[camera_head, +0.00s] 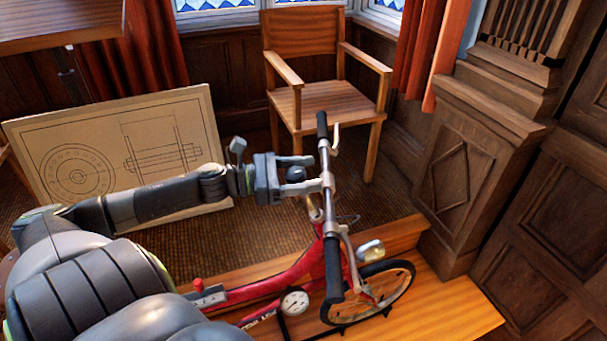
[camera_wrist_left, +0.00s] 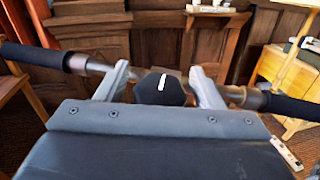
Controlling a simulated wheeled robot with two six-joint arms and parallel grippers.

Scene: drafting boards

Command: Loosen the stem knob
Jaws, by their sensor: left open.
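A red bicycle (camera_head: 280,275) stands on a wooden platform, its handlebar (camera_head: 334,265) with black grips running up and away from me. The black stem knob (camera_head: 295,174) is at the middle of the bar. In the left wrist view, the knob (camera_wrist_left: 160,88) is dark and faceted with a short white mark on top. My left gripper (camera_head: 312,174) reaches in from the left, its jaws open with one finger on either side of the knob. In the left wrist view the open fingers (camera_wrist_left: 161,76) show gaps to the knob. My right gripper is out of view.
A wooden armchair (camera_head: 315,98) stands behind the bicycle. A drawing board (camera_head: 95,125) leans at the left behind my arm. Carved wood panelling (camera_head: 465,170) closes off the right. The platform's front right corner (camera_head: 450,310) is bare.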

